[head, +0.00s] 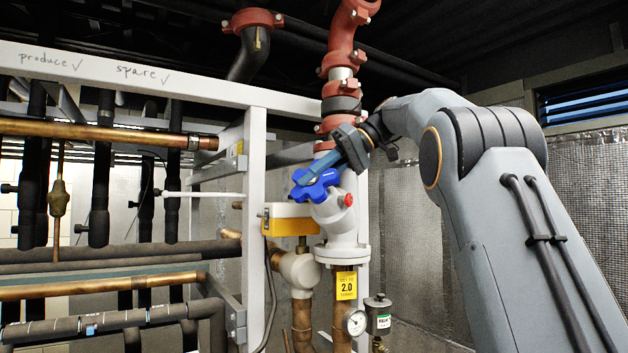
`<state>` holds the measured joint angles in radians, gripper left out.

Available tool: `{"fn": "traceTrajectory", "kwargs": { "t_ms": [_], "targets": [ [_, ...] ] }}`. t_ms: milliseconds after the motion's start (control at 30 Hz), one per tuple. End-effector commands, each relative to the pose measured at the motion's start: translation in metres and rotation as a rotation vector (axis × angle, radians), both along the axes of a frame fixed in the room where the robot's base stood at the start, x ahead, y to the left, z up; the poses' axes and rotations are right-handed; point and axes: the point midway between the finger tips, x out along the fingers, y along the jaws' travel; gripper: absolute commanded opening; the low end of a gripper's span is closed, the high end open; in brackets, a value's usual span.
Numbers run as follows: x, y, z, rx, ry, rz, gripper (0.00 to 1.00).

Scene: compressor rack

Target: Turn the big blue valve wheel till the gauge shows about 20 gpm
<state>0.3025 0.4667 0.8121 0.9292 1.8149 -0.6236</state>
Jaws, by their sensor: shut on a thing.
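The big blue valve wheel (326,178) is a lobed handwheel on the upper left side of a white valve body (341,225), in the middle of the head view. My gripper (311,179) reaches down to it from the upper right and is shut on the wheel's rim. Its fingers cover part of the wheel. A small round gauge (355,322) with a white face sits low, beside the pipe under the valve. Its needle and numbers are too small to read.
A yellow box (291,217) stands close left of the valve. A red knob (347,200) sits on the valve body. A yellow "2.0" tag (347,286) is on the pipe below. A white frame post (254,200) and copper pipes (103,131) fill the left. Red-coupled pipe (341,60) rises above.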

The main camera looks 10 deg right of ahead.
Motion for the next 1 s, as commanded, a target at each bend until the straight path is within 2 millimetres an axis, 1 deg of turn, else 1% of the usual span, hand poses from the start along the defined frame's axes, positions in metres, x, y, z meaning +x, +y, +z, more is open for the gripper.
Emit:
{"fn": "traceTrajectory", "kwargs": {
  "t_ms": [200,233,267,300,767,1000],
  "targets": [
    [0.0002,-0.0002,0.0011,0.000,-0.003,-0.002,0.00],
    [0.0002,-0.0002,0.0011,0.000,-0.003,-0.002,0.19],
    [0.0002,-0.0002,0.0011,0.000,-0.003,-0.002,0.24],
    [0.0001,-0.0003,0.0010,0.000,-0.003,-0.002,0.25],
    [-0.0001,0.0004,0.0005,0.002,-0.003,-0.001,0.25],
    [-0.0011,-0.0005,-0.0006,0.041,-0.040,-0.038,0.25]
  ]
}}
